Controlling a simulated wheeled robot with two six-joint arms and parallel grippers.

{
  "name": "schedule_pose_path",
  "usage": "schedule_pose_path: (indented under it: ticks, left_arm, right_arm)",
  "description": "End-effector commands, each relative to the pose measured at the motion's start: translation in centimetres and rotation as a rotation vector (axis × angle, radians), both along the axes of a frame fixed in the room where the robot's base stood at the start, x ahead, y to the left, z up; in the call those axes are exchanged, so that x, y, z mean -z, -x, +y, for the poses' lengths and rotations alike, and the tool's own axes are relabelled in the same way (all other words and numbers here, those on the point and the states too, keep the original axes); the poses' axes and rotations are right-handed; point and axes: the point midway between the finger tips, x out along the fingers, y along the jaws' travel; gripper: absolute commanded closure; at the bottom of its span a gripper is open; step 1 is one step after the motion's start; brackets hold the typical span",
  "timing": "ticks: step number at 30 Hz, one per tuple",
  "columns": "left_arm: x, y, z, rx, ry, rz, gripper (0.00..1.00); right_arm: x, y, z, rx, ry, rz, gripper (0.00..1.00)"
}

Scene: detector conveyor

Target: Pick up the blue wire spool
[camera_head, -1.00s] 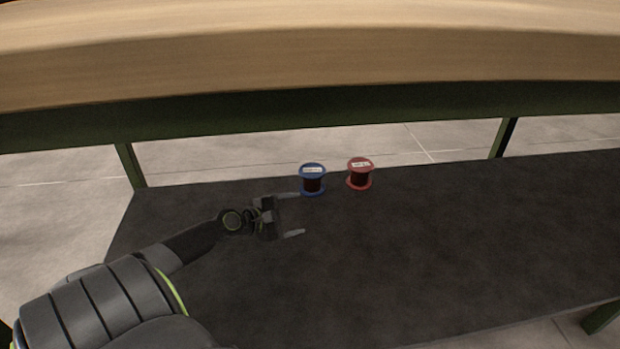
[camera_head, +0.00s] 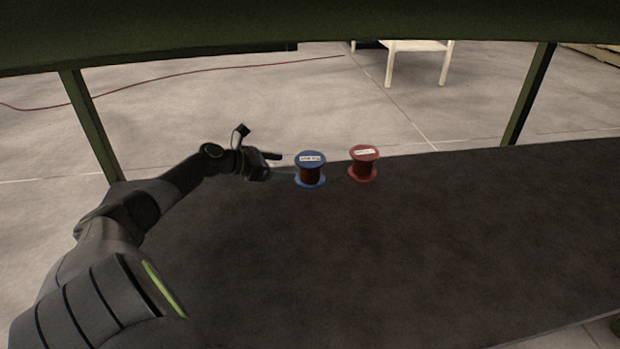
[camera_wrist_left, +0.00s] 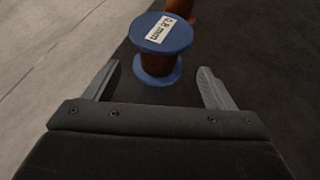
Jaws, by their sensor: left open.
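The blue wire spool (camera_head: 310,170) stands upright on the dark shelf near its far edge. It has blue flanges, a dark reddish winding and a white label on top. In the left wrist view the blue spool (camera_wrist_left: 158,66) stands just ahead of the fingertips, roughly between their lines. My left gripper (camera_head: 278,165) is open and empty, just left of the spool in the head view. In the left wrist view both fingers of the left gripper (camera_wrist_left: 157,82) are spread apart. My right gripper is in neither view.
A red wire spool (camera_head: 363,163) stands just right of the blue one, and shows partly behind it in the left wrist view (camera_wrist_left: 182,10). Dark green posts (camera_head: 92,125) and a beam (camera_head: 300,25) frame the shelf (camera_head: 400,250). The shelf's front and right are clear.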

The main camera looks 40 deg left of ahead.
Motion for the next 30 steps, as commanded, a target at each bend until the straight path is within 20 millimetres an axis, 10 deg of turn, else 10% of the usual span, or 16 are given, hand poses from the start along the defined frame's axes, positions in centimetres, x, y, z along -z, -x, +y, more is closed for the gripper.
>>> schedule_pose_path:
  ticks: [30]
  left_arm:
    - [4.0, -8.8, -3.5, 0.001, -0.002, -0.001, 0.23]
  right_arm:
    - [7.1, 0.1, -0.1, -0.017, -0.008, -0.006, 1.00]
